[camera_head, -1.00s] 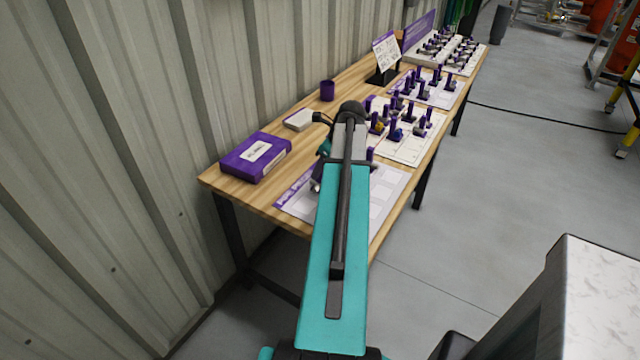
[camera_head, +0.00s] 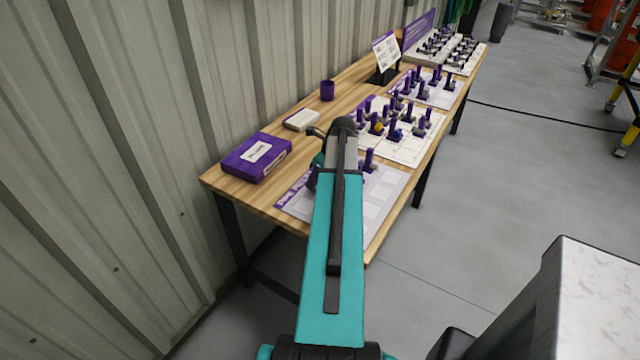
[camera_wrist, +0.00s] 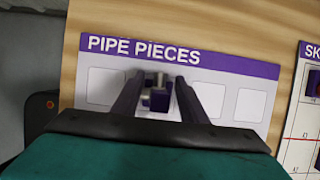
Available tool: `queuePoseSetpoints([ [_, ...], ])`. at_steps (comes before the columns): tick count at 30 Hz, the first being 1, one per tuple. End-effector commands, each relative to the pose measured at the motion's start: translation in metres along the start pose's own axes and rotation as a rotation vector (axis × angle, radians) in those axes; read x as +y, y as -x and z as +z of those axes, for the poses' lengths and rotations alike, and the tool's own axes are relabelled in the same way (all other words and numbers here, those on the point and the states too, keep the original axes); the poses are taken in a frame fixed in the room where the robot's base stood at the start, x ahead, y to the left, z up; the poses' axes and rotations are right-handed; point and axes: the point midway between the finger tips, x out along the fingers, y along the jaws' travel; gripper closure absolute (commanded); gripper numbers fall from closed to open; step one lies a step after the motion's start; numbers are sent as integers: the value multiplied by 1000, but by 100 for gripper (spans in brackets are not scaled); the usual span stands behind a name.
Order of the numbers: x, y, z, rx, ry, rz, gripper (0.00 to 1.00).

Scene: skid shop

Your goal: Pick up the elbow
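In the wrist view my gripper (camera_wrist: 160,80) is over the mat headed "PIPE PIECES" (camera_wrist: 222,62). Its two dark fingers are spread apart. A small piece (camera_wrist: 157,98) of grey metal and purple shows between them, blurred and with gaps on both sides. It may be the elbow, but its shape is too small to tell. In the head view my arm hides the gripper and part of the pipe mat (camera_head: 385,190). A purple upright piece (camera_head: 368,160) stands on that mat just right of my arm.
A purple case (camera_head: 256,158), a white box (camera_head: 302,120) and a purple cup (camera_head: 327,90) stand on the wooden bench left of and beyond my arm. Further mats (camera_head: 425,145) with several purple-handled pieces lie farther along. The corrugated wall borders the bench's left side.

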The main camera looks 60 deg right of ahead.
Motion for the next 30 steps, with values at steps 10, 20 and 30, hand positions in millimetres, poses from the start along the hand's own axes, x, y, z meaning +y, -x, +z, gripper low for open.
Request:
queuePoseSetpoints([
  [10,0,0,0,0,0,0,61],
  [20,0,0,0,0,0,0,95],
  [30,0,1,0,0,0,-1,100],
])
